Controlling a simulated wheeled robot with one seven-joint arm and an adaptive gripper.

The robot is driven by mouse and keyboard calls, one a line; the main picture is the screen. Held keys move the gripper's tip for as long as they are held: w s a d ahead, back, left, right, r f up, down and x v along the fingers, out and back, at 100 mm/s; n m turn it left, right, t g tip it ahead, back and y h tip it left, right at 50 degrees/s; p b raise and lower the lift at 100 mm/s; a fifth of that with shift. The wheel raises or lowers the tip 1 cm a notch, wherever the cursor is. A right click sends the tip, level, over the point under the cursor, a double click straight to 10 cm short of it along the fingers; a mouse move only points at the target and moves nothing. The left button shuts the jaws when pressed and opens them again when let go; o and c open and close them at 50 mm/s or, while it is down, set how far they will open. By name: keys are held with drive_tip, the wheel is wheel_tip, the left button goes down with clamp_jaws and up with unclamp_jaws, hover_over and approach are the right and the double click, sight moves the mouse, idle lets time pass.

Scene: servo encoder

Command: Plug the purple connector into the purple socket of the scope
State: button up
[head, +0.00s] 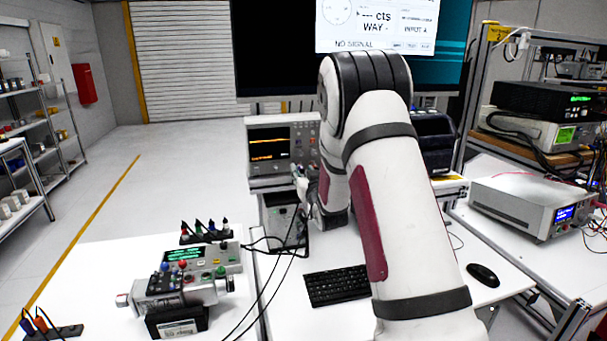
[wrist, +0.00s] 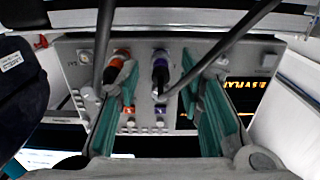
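The scope (head: 270,178) stands at the back of the table, its lit screen facing me. In the head view my gripper (head: 303,180) is at its lower right front, partly hidden by my arm. In the wrist view the purple connector (wrist: 160,72) is against the scope's front panel (wrist: 200,48), its purple end toward the panel and its dark body toward me. It looks in line with the purple socket, which it hides; its depth cannot be told. My gripper (wrist: 165,95) is open, teal-padded fingers either side of the purple connector, with visible gaps.
An orange connector (wrist: 122,62) is at the panel just left of the purple one, close behind the left finger. Dark cables cross the wrist view. A rack of coloured probes (head: 205,232), a servo rig (head: 175,290) and a keyboard (head: 335,284) lie nearer on the tables.

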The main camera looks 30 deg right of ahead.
drive_tip(key=v, duration=1.2)
drive_tip(key=s+a+r+n+g+y, duration=0.1)
drive_tip(key=s+a+r+g, duration=0.25)
drive_tip(key=a, duration=0.25)
drive_tip(key=s+a+r+g+y, duration=0.2)
drive_tip(key=s+a+r, duration=0.2)
drive_tip(key=a+r, duration=0.15)
drive_tip(key=s+a+n+g+y, duration=0.1)
drive_tip(key=s+a+g, duration=0.2)
drive_tip(key=s, duration=0.9)
drive_tip(key=s+a+n+g+y, duration=0.1)
drive_tip(key=s+a+g, duration=0.2)
drive_tip(key=s+a, duration=0.4)
drive_tip(key=s, duration=0.6)
drive_tip(key=shift+a, duration=0.2)
drive_tip(key=shift+r, duration=0.1)
